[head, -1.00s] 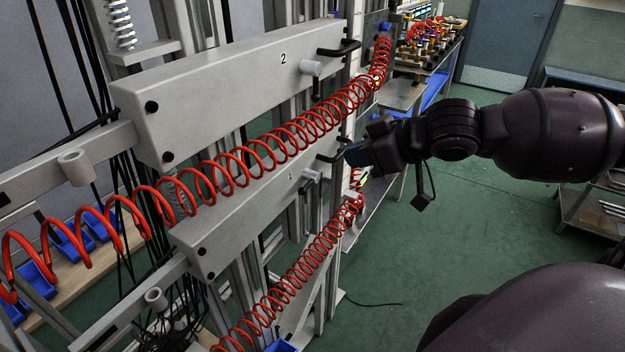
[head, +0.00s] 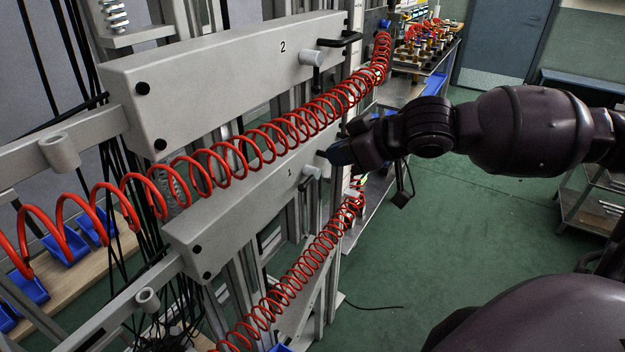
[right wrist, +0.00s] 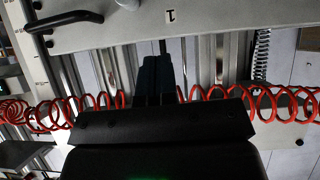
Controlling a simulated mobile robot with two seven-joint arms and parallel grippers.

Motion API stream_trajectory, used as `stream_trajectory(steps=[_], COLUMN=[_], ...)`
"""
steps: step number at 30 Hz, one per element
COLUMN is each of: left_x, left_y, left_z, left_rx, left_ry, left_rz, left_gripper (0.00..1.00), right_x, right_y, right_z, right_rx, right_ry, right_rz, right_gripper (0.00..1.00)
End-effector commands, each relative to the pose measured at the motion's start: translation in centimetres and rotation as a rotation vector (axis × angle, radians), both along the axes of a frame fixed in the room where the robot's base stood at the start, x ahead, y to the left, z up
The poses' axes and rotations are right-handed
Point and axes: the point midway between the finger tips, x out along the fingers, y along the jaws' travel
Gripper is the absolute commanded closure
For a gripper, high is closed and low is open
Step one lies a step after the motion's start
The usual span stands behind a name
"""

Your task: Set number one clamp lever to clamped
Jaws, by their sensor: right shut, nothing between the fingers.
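The number one panel is a grey slanted beam (head: 240,215) marked 1, in the middle of the head view. Near its right end is the clamp lever's pale round hub (head: 311,172), with a thin dark rod below it, partly hard to make out. In the right wrist view, which is upside down, the hub (right wrist: 128,4) is cut by the top edge. My right gripper (head: 335,154) is shut and empty, just above and right of the hub. Its blue-black fingers (right wrist: 155,75) point toward the panel edge. I cannot tell whether they touch anything. My left gripper is not in view.
The number two panel (head: 220,85) with its hub (head: 312,58) and black handle (head: 340,40) is above. A red coiled hose (head: 250,145) runs between the panels. A black handle (right wrist: 65,20) is beside the hub.

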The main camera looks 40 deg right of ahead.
Motion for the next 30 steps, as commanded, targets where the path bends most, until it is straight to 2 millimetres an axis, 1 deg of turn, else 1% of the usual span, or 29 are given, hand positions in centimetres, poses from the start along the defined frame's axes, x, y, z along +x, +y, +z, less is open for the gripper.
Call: stream_trajectory(steps=[1, 6, 18, 21, 24, 30], left_x=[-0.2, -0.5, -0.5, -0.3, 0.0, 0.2], left_y=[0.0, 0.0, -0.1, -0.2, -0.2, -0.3], left_z=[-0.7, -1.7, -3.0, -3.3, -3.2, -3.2], left_rx=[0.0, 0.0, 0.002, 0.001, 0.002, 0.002], left_ry=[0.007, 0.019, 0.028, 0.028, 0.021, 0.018], left_rz=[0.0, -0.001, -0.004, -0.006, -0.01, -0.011], left_gripper=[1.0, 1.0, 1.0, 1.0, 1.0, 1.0], right_x=[0.4, 1.5, 4.4, 4.6, 4.9, 5.0], right_y=[0.2, 0.6, 1.7, 1.8, 1.8, 1.9], right_z=[-0.5, -1.3, -3.3, -4.9, -6.0, -7.0], right_rx=[0.001, 0.002, 0.002, 0.002, 0.001, 0.001], right_ry=[0.0, 0.0, 0.001, 0.005, 0.004, 0.001], right_rz=[0.001, 0.0, 0.002, 0.001, 0.0, 0.0], right_gripper=[1.0, 1.0, 1.0, 1.0, 1.0, 1.0])
